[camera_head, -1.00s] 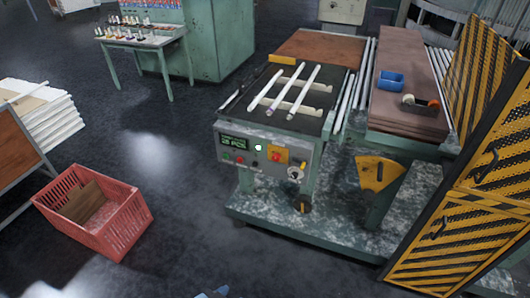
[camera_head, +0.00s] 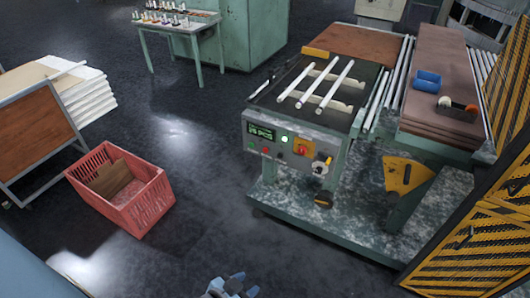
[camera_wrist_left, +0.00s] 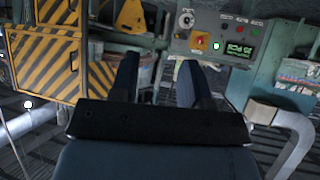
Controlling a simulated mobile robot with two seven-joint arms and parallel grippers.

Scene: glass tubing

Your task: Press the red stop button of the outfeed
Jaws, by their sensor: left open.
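I cannot read which is labelled stop. My left gripper (camera_head: 230,284) is at the bottom edge of the head view, well short of the panel and lower left of it. In the left wrist view the panel appears inverted, with the mushroom button (camera_wrist_left: 200,42) beyond my open, empty fingers (camera_wrist_left: 158,75). My right gripper is not visible.
White tubes (camera_head: 333,86) lie on the outfeed top. A red crate (camera_head: 150,207) stands on the floor to the left. A yellow-black striped guard (camera_head: 470,240) is at the right. The floor between my left gripper and the panel looks clear.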

